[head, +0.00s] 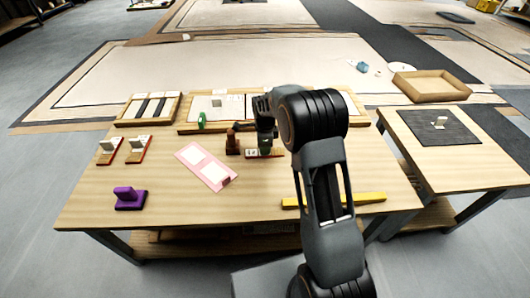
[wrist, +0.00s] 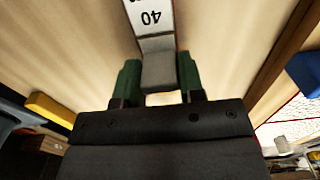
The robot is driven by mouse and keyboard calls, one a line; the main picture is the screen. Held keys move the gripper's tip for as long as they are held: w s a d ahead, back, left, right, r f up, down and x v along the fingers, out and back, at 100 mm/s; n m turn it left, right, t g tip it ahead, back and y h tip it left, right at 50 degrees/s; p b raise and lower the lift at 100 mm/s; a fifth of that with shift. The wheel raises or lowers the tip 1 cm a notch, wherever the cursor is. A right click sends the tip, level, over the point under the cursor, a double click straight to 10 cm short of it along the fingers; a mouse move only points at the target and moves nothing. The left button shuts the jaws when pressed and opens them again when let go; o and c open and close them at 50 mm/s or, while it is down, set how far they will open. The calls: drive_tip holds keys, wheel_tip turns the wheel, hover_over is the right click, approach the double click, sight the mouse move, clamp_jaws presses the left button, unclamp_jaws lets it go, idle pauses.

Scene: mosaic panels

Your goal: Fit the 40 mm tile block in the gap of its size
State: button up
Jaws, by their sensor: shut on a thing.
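The tile block (wrist: 157,22) shows in the wrist view with a white label reading 40 and a grey grip (wrist: 159,72). My gripper (wrist: 159,80) is shut on that grey grip, with one green finger on each side. In the head view my gripper (head: 265,147) is over the middle of the table, and the held block (head: 252,153) shows low beneath it, partly hidden by my arm. I cannot tell if it touches the table. A framed panel with dark gaps (head: 149,107) stands at the back left. A wider panel (head: 184,125) lies behind my gripper; my arm hides part of it.
Two red-based blocks (head: 106,151) (head: 138,149) stand at the left, a purple block (head: 130,198) at front left. A pink sheet (head: 206,166) and a brown object (head: 232,143) are left of my gripper. A yellow bar (head: 372,197) lies at the front right.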

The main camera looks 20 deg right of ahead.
drive_tip(key=c, duration=0.3)
drive_tip(key=shift+r, duration=0.1)
